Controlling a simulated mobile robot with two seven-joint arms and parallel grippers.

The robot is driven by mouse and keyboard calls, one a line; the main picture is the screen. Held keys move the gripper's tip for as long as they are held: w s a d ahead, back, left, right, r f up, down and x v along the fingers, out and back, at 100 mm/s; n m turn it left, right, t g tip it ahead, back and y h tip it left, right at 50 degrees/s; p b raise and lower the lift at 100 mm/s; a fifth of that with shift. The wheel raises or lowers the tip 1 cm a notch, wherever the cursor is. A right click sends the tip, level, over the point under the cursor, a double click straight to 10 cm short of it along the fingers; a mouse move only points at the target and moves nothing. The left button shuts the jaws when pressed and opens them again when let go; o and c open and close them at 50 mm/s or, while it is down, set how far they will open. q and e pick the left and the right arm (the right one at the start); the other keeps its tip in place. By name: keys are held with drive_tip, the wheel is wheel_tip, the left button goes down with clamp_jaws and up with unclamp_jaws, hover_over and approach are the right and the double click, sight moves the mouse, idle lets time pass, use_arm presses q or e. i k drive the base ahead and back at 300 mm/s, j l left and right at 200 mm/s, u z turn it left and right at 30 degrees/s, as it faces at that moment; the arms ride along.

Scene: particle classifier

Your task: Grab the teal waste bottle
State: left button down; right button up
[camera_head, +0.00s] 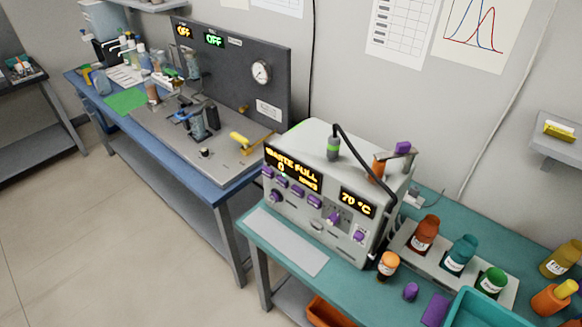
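The teal waste bottle (460,254) stands upright on a light grey tray (412,242) on the teal-topped table at the right. It has a teal cap and a white label. A red-brown bottle (424,233) stands to its left and a green-capped bottle (490,281) to its right, both on the same tray. Neither of my grippers shows in the head view.
A grey machine (322,195) reading "WASTE FULL" and "70 °C" stands left of the bottles. An orange-capped bottle (388,265), a purple block (435,311) and a teal bin (488,309) lie in front. Yellow and orange containers stand at far right. Floor at left is clear.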

sight(463, 250)
drive_tip(key=z, duration=1.3)
